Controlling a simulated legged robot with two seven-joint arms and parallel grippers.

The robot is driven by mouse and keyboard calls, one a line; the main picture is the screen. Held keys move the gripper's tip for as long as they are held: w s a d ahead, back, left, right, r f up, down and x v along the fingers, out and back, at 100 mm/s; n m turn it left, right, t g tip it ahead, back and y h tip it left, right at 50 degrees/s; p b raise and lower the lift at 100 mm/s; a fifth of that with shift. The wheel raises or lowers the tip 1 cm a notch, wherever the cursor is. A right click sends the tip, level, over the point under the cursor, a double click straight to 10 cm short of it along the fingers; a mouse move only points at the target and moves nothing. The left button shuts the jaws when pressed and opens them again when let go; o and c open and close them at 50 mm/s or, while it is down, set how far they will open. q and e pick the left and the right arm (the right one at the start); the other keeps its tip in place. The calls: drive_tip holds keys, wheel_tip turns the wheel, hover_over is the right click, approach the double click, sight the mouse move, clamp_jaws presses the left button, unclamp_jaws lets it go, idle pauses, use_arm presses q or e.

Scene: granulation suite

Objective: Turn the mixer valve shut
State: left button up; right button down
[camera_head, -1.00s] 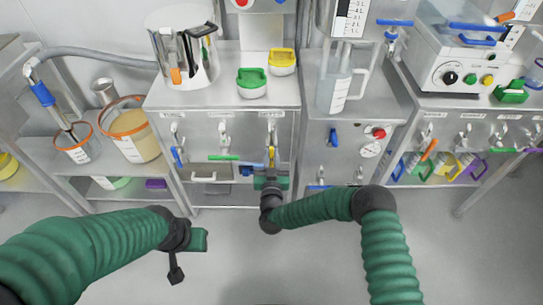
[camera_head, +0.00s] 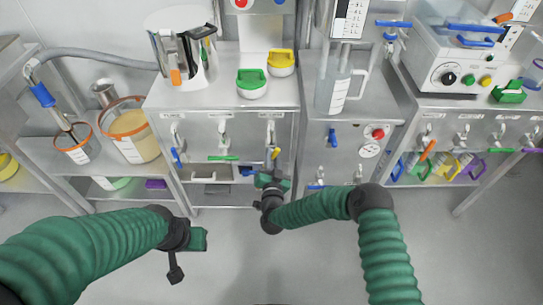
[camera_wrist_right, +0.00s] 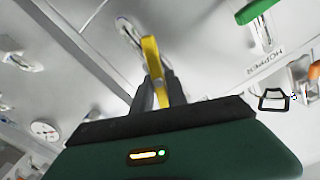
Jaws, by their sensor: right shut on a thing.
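A yellow valve handle (camera_head: 276,153) hangs on the right of the middle cabinet's front, leaning slightly, its top to the right. The label over it is too small to read. My right gripper (camera_head: 273,170) reaches it from below. In the right wrist view the yellow handle (camera_wrist_right: 154,68) stands between the two fingers of my right gripper (camera_wrist_right: 153,92), which is shut on it. Its pivot is on a metal plate beyond. My left gripper (camera_head: 198,240) is low at the left, away from the cabinet; its fingers do not show clearly.
A green handle (camera_head: 223,158) and a blue handle (camera_head: 176,155) hang left of the yellow one. In the wrist view a green handle (camera_wrist_right: 256,11) sits near a "HOPPER" label. A blue handle (camera_head: 332,136) and a gauge (camera_head: 370,150) are on the right-hand cabinet. The floor in front is clear.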

drive_tip(key=m, duration=0.2)
drive_tip(key=shift+d+f+m, duration=0.15)
drive_tip(key=shift+f+m, duration=0.05)
drive_tip(key=shift+m, duration=0.2)
drive_tip(key=m, duration=0.3)
drive_tip(key=shift+d+f+m, duration=0.1)
drive_tip(key=shift+f+m, duration=0.05)
drive_tip(key=shift+m, duration=0.15)
drive_tip(key=m, duration=0.2)
drive_tip(key=m+b, duration=0.1)
drive_tip(key=m, duration=0.3)
drive_tip(key=shift+d+f+b, duration=0.1)
drive_tip(key=shift+f+b, duration=0.25)
drive_tip(key=shift+b, duration=0.05)
drive_tip(key=shift+s+f+m, duration=0.1)
drive_tip(key=shift+m, duration=0.2)
drive_tip(key=c, duration=1.3)
unclamp_jaws()
drive_tip(key=shift+r, duration=0.2)
